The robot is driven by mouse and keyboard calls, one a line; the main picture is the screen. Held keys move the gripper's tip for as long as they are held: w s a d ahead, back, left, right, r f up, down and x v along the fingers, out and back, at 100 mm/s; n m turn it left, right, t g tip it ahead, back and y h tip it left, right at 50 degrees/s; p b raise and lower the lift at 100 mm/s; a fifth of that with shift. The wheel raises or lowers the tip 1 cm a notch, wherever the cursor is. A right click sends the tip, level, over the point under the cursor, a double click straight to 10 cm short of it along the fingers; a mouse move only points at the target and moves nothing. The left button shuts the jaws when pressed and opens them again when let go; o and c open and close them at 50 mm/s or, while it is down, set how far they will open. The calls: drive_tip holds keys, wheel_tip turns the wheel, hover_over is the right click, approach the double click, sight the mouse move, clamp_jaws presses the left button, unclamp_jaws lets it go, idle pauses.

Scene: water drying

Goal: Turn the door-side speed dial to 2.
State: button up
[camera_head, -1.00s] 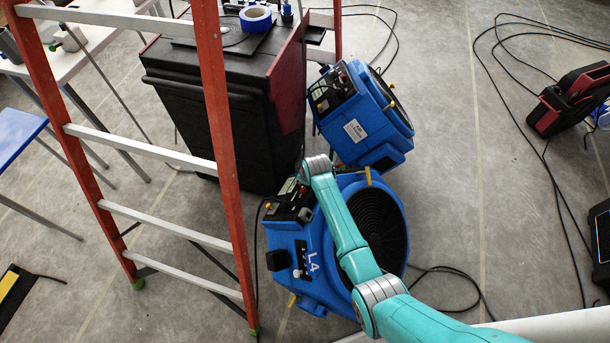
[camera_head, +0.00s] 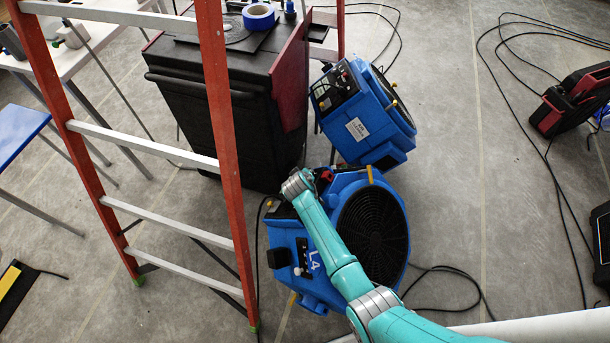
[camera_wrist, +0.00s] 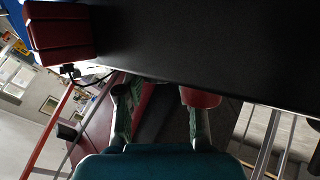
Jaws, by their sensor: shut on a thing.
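A blue floor fan marked L4 (camera_head: 318,262) stands below a second blue fan (camera_head: 365,115) in the head view. Each has a dark round grille or side opening and a black control panel. A red block (camera_wrist: 60,35) sits at the upper left.
A red stepladder (camera_head: 222,150) stands left of the fans. A black cart (camera_head: 180,110) with blue tape (camera_head: 258,16) stands behind them. Cables lie on the floor at the right. A red and black case (camera_head: 572,100) lies at the far right.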

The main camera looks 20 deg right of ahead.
drive_tip(key=o, duration=1.2)
drive_tip(key=shift+c, duration=0.2)
drive_tip(key=v, duration=1.2)
